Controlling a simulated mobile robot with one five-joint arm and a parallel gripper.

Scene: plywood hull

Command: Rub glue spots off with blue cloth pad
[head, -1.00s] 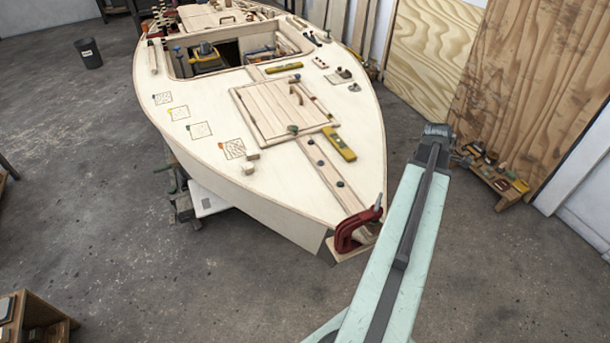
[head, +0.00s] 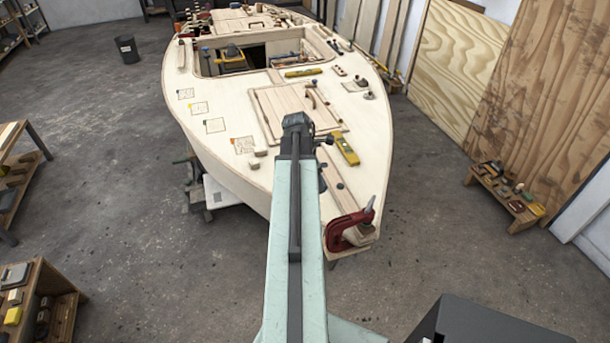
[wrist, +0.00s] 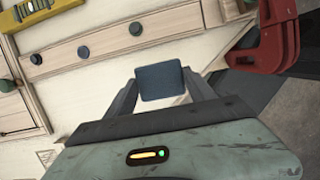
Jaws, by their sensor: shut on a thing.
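My gripper (wrist: 162,92) is shut on a dark blue cloth pad (wrist: 161,78), held flat-faced between its two fingers in the wrist view. The pale hull deck lies beyond the pad; I cannot tell whether they touch. In the head view my arm reaches over the front of the deck and hides the gripper and pad. Several small outlined squares run along the deck's left side, the nearest one (head: 244,145) beside two small wooden blocks. Coloured marks show at some corners. Glue spots are too small to make out for certain.
A red clamp (head: 350,230) stands at the bow, near my gripper's right in the wrist view (wrist: 265,40). A yellow level (head: 347,150) and a wooden hatch panel (head: 265,112) are on the deck. A low bench (head: 505,195) stands right. The floor around the hull is open.

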